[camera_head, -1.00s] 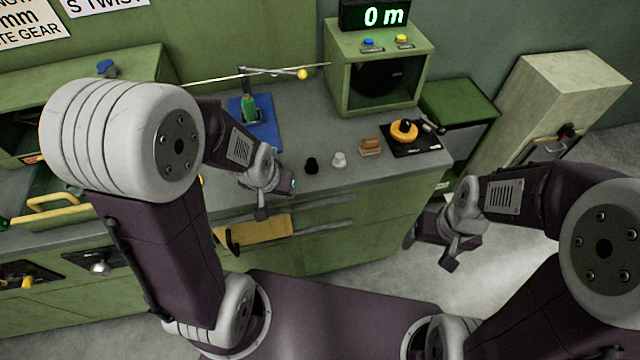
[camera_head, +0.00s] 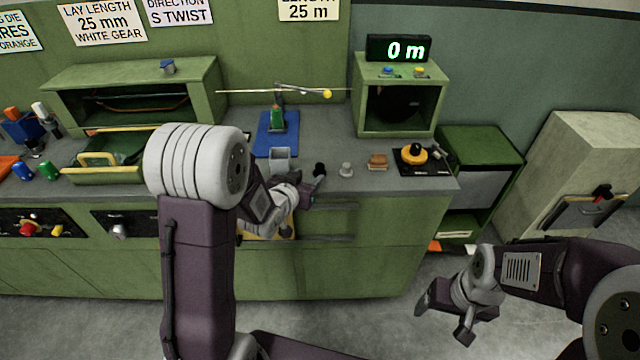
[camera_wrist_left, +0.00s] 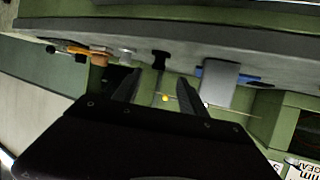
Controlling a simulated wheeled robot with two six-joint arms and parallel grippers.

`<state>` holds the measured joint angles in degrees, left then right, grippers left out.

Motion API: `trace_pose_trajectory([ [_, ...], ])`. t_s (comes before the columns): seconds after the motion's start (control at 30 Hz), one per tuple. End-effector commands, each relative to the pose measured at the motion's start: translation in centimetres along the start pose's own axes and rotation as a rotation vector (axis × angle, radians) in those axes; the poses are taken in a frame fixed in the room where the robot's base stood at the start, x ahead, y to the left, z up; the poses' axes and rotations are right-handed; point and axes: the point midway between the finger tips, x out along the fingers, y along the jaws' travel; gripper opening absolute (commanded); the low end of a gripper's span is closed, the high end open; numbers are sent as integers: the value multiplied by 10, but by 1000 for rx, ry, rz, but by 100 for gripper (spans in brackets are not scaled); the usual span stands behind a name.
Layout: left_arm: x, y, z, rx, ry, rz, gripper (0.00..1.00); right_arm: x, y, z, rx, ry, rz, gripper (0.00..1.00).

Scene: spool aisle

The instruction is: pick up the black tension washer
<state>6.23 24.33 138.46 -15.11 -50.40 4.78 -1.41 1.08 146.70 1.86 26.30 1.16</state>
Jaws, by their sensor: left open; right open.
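The black tension washer (camera_head: 320,169) stands near the front edge of the grey bench, left of a pale grey piece. My left gripper (camera_head: 308,190) is open just in front of and below it, at the bench edge. In the left wrist view, the black washer (camera_wrist_left: 160,60) shows beyond and between the two open fingers (camera_wrist_left: 157,85), with no contact seen. My right gripper (camera_head: 443,318) is open and empty, low over the floor to the right of the bench.
A grey cup (camera_head: 279,160) stands left of the washer, with a blue mat (camera_head: 262,138) behind. A green cabinet (camera_head: 358,120) stands behind.

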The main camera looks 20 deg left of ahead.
Motion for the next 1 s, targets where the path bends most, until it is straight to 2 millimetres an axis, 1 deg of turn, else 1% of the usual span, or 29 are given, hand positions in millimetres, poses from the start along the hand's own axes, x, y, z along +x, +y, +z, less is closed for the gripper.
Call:
trace_pose_trajectory([
  [0.13, 5, 0, -2, 0, 9, 2, 49, 0, 0, 0, 0, 1, 0, 78],
  [0.33, 35, 1, -2, 1, 8, 3, 49, 0, 0, 0, 0, 1, 0, 78],
  [0.53, 44, 2, -4, 0, 7, 2, 49, -1, 0, 0, 0, 1, 0, 78],
  [0.7, 75, 6, -7, 1, 6, 3, 49, -3, 0, 0, 0, 1, 0, 78],
  [0.8, 88, 5, -7, 0, 6, 2, 49, -2, 0, 0, 0, 0, 0, 78],
  [0.9, 91, 5, -7, 0, 6, 1, 49, -2, 0, 0, 0, 0, 0, 78],
  [1.0, 91, 5, -7, 0, 7, 1, 49, -2, 0, 0, 0, 0, 0, 78],
])
